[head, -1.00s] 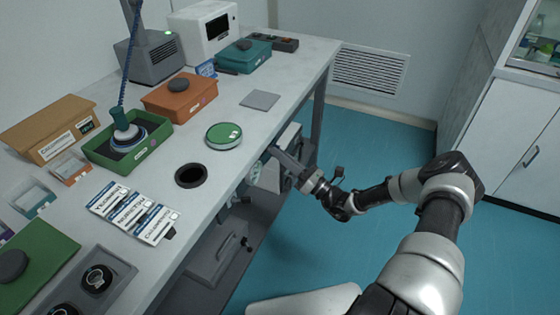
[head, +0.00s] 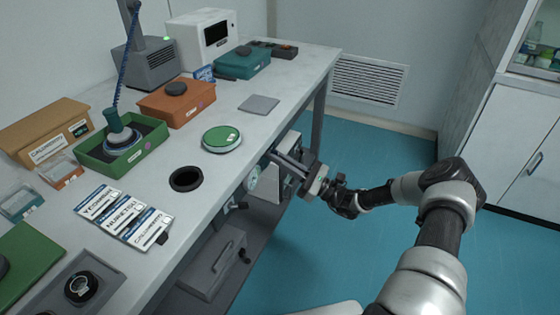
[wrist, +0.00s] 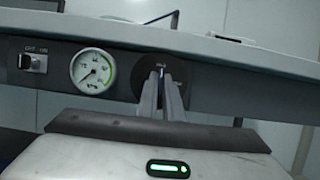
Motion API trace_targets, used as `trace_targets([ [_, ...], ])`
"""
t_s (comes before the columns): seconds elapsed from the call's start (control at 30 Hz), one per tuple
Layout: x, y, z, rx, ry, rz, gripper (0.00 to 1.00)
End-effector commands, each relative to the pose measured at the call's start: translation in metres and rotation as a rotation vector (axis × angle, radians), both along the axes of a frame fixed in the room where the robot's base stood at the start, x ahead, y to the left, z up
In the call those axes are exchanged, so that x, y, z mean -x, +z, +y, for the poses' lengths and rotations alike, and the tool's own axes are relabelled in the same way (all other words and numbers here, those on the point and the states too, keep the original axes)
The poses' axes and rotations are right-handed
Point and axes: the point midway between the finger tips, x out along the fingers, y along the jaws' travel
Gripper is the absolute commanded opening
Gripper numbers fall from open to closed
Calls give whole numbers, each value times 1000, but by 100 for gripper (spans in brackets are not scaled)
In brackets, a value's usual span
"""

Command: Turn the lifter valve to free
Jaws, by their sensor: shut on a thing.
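The lifter valve shows in the wrist view as a black round plate (wrist: 138,80) on the bench's dark front panel, right of a pressure gauge (wrist: 92,71). My gripper (wrist: 165,80) points straight at it, its fingers shut on the valve's handle, which is mostly hidden between them. A small white label sits above the fingertips, too small to read. In the head view my gripper (head: 276,157) reaches the bench's front edge from the aisle side, and the valve is hidden there. The suction lifter (head: 120,134) rests in a green tray (head: 96,164) on a blue coiled hose.
A key switch (wrist: 33,62) marked OFF and ON sits left of the gauge. The bench top (head: 232,183) overhangs the panel and holds a round green-topped dish (head: 221,138), a black-rimmed hole (head: 186,179) and label cards (head: 124,219). The blue floor (head: 300,250) beside my arm is clear.

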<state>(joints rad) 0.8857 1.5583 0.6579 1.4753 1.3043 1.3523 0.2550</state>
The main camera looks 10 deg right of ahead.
Motion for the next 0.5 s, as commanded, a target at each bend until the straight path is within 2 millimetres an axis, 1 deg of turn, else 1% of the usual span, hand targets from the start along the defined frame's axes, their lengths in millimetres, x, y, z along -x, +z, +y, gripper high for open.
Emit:
trace_targets([
  [0.3,0,0,-1,4,-1,-3,0],
  [0.33,0,0,-1,4,-1,-3,12],
  [0.4,0,0,-1,3,-1,-3,23],
  [0.43,0,0,-1,3,-1,-3,25],
  [0.5,0,0,0,3,0,-2,25],
])
